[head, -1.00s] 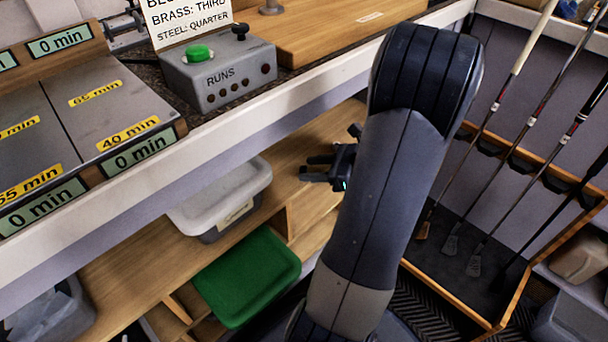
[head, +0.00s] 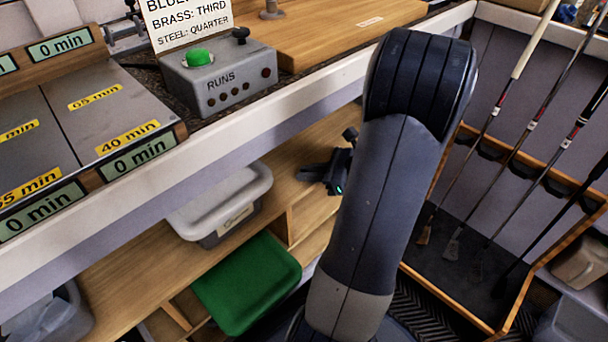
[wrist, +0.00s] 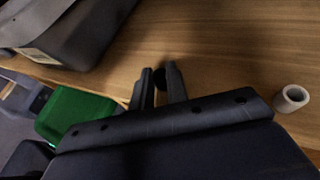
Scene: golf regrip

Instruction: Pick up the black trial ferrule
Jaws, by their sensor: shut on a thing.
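My gripper (wrist: 160,72) reaches over the wooden shelf in the wrist view, its two dark fingers close together. A small dark rounded piece (wrist: 160,79) shows between the fingers and looks like the black trial ferrule; the fingers hide much of it. The gripper is shut on it. In the head view my gripper (head: 312,174) shows beside my arm, above the lower shelf, and the ferrule cannot be made out there. Whether the ferrule touches the shelf cannot be told.
A pale grey ring-shaped piece (wrist: 292,98) stands on the shelf at the right. A lidded grey bin (head: 222,200) and a green tub (head: 247,283) lie left of the gripper. The workbench edge (head: 230,128) overhangs the shelf. Golf clubs (head: 484,150) stand in a rack at right.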

